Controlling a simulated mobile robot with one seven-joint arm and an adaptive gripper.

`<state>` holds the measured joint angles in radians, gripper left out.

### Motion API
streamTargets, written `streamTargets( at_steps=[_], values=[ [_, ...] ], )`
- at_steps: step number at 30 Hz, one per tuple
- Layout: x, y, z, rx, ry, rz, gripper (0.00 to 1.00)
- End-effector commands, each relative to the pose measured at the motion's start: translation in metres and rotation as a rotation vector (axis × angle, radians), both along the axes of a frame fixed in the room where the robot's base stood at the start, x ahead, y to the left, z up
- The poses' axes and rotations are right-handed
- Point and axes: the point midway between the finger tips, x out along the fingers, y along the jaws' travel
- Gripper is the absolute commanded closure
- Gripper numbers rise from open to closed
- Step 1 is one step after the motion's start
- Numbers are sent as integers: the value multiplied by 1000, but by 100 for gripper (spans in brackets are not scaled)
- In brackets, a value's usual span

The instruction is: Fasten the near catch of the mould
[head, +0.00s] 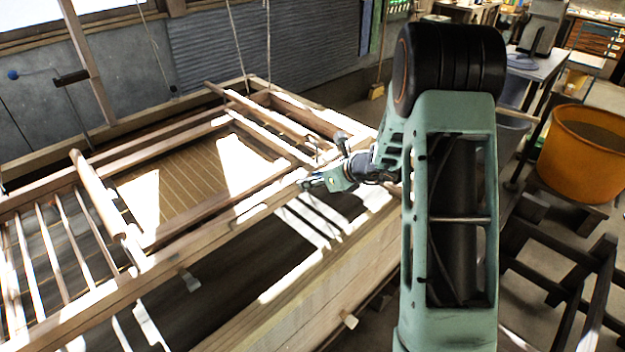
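The mould is a wooden frame (190,228) with a slatted tan screen (180,188) inside it, lying over a large wooden vat (300,300). Round wooden bars cross it at left (98,192) and at right (265,112). My gripper (312,184) is at the mould's near right corner, low beside or over the near rail. It is small and partly hidden by my wrist, so I cannot tell whether its fingers are open or touching anything. The near catch is not clearly distinguishable; it may be hidden by the gripper or lost in the glare.
Cords (236,45) hang above the mould. Wooden slats (60,245) span the vat at left. To the right of my arm stand an orange tub (583,150) and a dark wooden stand (560,262). Dark open space lies between the mould and the vat's near wall.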

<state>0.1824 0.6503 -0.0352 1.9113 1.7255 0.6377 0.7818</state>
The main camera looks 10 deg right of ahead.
Motion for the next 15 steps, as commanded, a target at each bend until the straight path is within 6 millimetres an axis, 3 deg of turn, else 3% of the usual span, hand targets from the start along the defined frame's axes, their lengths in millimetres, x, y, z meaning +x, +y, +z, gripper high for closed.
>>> streamTargets(
  at_steps=[7, 15],
  values=[
    [-7, -6, 9, 0, -2, -3, 66],
    [-38, -30, 42, -2, -4, -3, 66]
  ],
)
